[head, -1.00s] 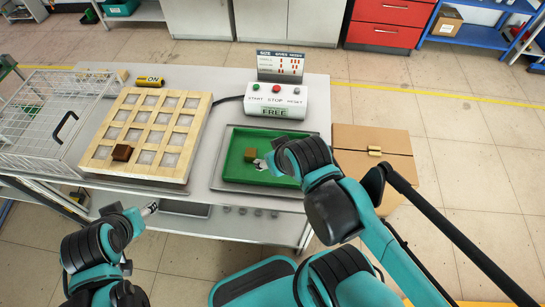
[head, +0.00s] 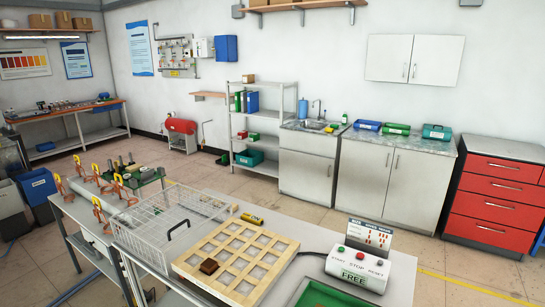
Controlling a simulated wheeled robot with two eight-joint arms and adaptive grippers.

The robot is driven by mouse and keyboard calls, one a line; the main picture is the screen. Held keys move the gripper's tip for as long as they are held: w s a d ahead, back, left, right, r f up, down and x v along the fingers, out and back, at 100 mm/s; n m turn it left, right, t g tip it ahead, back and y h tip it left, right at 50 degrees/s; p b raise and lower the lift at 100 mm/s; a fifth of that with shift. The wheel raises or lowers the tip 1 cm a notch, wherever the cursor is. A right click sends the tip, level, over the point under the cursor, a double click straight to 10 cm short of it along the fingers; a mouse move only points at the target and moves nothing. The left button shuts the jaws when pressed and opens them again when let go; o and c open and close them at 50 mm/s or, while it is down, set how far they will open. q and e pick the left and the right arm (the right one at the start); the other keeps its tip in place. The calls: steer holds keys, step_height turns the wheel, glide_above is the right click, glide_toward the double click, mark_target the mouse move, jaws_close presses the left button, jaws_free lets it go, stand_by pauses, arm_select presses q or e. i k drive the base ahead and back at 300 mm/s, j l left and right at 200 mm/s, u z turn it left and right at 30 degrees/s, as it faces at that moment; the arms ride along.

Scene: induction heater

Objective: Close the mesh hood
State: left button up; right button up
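The mesh hood (head: 168,228) is a white wire cage with a black handle (head: 178,230). It stands at the left end of the grey table, to the left of the wooden grid plate (head: 236,260), and does not cover it. The plate has several pale square cells, and a small brown block (head: 209,266) sits at its left front part. Neither of my grippers shows in the head view now.
A control box (head: 358,264) with START, STOP and RESET buttons stands right of the plate. A green tray (head: 318,295) is partly visible at the bottom edge. A yellow ON marker (head: 252,218) lies behind the plate. Orange clamps (head: 100,215) stand left of the hood.

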mark_target(167, 272)
steer(key=i+j, duration=0.25)
steer(key=j, duration=0.2)
steer(key=i+j+z, duration=0.1)
steer(key=j, duration=0.35)
steer(key=i+j, duration=0.3)
steer(key=j, duration=0.15)
steer(key=i+j, duration=0.25)
steer(key=j, duration=0.2)
steer(key=i+j+z, duration=0.1)
steer(key=j, duration=0.4)
steer(key=i+j, duration=0.3)
steer(key=j, duration=0.15)
steer(key=i+j, duration=0.2)
steer(key=j, duration=0.3)
steer(key=i+j+z, duration=0.1)
steer(key=j, duration=0.35)
steer(key=i, duration=0.1)
